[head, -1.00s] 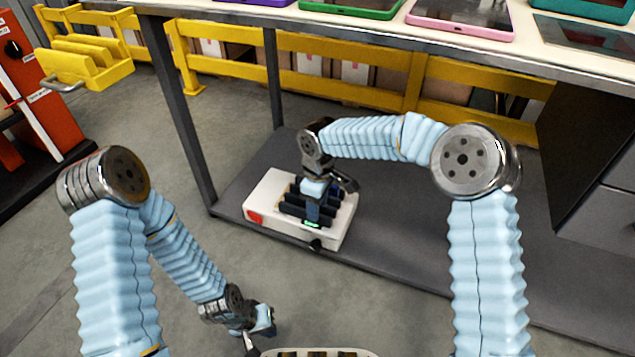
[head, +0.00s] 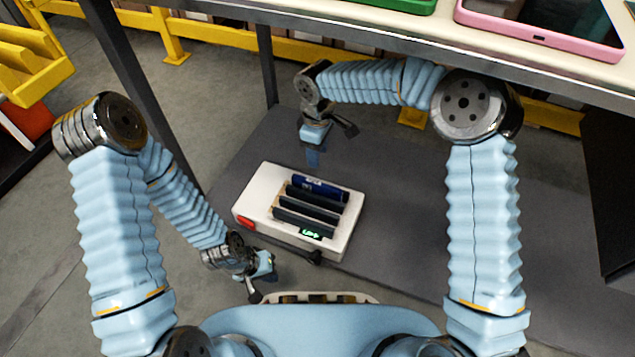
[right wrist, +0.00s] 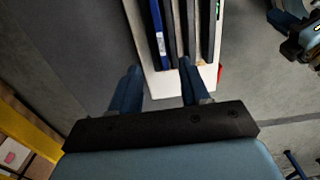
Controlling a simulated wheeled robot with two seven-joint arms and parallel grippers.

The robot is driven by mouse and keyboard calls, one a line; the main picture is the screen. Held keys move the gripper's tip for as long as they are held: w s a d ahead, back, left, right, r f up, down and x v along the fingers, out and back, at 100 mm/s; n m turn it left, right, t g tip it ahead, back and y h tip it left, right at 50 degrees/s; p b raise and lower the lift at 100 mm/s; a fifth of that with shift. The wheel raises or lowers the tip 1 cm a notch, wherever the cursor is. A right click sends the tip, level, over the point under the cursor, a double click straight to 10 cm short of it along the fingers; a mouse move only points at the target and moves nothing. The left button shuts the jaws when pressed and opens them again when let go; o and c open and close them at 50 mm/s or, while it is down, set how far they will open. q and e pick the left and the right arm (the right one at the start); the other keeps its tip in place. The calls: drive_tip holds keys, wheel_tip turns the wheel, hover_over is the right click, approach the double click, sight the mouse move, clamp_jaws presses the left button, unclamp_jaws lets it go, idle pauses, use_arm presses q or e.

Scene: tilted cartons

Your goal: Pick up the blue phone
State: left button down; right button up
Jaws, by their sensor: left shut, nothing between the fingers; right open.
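The blue phone (head: 320,188) stands on edge in the rearmost slot of a white dock (head: 262,190) on the grey lower shelf. In the right wrist view the blue phone (right wrist: 158,30) is the leftmost of the row. My right gripper (head: 313,155) hangs just beyond the dock's far side, open and empty. In its wrist view the fingers (right wrist: 158,78) are spread, with the blue phone ahead between their lines, not touching. My left gripper (head: 264,272) is shut and empty, low near the dock's front left.
Several dark phones (head: 305,215) stand in the dock's nearer slots. A table (head: 400,35) with tablets, one with a pink case (head: 540,35), overhangs the shelf. A dark table leg (head: 140,95) stands at left. The shelf right of the dock is clear.

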sight(317, 183)
wheel_tip(317, 183, down, 13)
drive_tip(key=b, duration=0.2)
drive_tip(key=shift+b, duration=0.3)
clamp_jaws()
